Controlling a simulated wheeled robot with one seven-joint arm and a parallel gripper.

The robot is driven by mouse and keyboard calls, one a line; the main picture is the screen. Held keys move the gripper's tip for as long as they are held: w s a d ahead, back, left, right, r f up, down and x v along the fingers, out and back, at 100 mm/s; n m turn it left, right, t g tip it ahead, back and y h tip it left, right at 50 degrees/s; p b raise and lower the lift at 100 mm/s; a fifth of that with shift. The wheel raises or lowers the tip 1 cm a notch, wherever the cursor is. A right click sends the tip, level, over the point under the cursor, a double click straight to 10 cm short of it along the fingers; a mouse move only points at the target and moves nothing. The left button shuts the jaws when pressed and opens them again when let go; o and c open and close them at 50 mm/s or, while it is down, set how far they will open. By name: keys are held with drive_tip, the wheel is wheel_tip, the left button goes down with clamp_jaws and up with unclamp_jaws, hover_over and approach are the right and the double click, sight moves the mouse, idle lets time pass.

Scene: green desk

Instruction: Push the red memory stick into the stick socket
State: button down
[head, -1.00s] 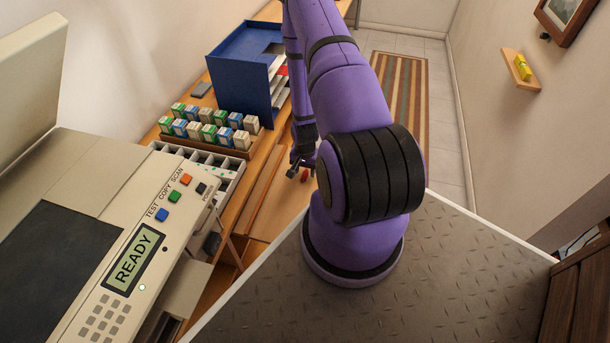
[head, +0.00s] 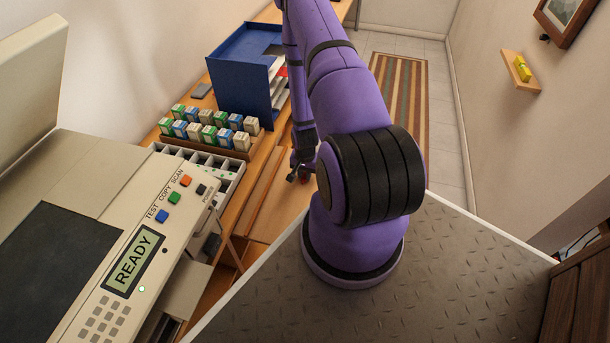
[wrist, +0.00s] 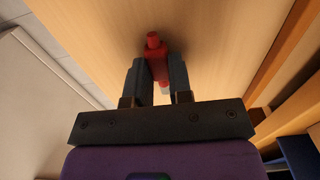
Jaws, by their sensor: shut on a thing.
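The red memory stick (wrist: 153,42) is between the two dark fingers of my gripper (wrist: 158,70) in the wrist view. The fingers are shut on it, and its rounded red end sticks out beyond them over a wooden surface. In the head view my gripper (head: 298,172) is low beside the wooden desk edge, and a small red bit of the stick (head: 304,180) shows at the fingers. My arm hides part of this area. I cannot make out the stick socket in either view.
A beige machine (head: 130,255) with a READY display fills the left. Behind it are a grey compartment tray (head: 228,178), a rack of several small labelled blocks (head: 205,137) and a blue box (head: 240,85). A bare wooden strip (head: 262,200) lies left of my gripper.

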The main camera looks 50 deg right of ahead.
sight(305, 175)
drive_tip(key=shift+r, duration=0.9)
drive_tip(key=shift+s+a+r, duration=0.1)
drive_tip(key=shift+s+r, duration=0.05)
drive_tip(key=shift+r, duration=0.8)
drive_tip(key=s+a+r, duration=0.1)
drive_tip(key=s+a, duration=0.7)
drive_tip(key=s, duration=0.5)
drive_tip(key=shift+a+r, duration=0.15)
drive_tip(key=shift+a, duration=0.15)
drive_tip(key=w+n, duration=0.1)
drive_tip(key=w, duration=0.1)
drive_tip(key=w+r+n, duration=0.1)
drive_tip(key=w, duration=0.2)
drive_tip(key=w+n, duration=0.1)
drive_tip(key=w, duration=0.2)
drive_tip(key=shift+w+d+r, duration=0.1)
drive_tip(key=shift+w+r, duration=0.1)
drive_tip(key=shift+w, duration=0.05)
drive_tip(key=w+a+r+n, duration=0.5)
drive_tip(key=w+a+r, duration=0.3)
drive_tip(key=w, duration=0.5)
drive_tip(key=w+a+r+n, duration=0.5)
drive_tip(key=w+a+r, duration=0.4)
drive_tip(key=w, duration=0.3)
drive_tip(key=shift+w+n, duration=0.3)
drive_tip(key=shift+w, duration=0.1)
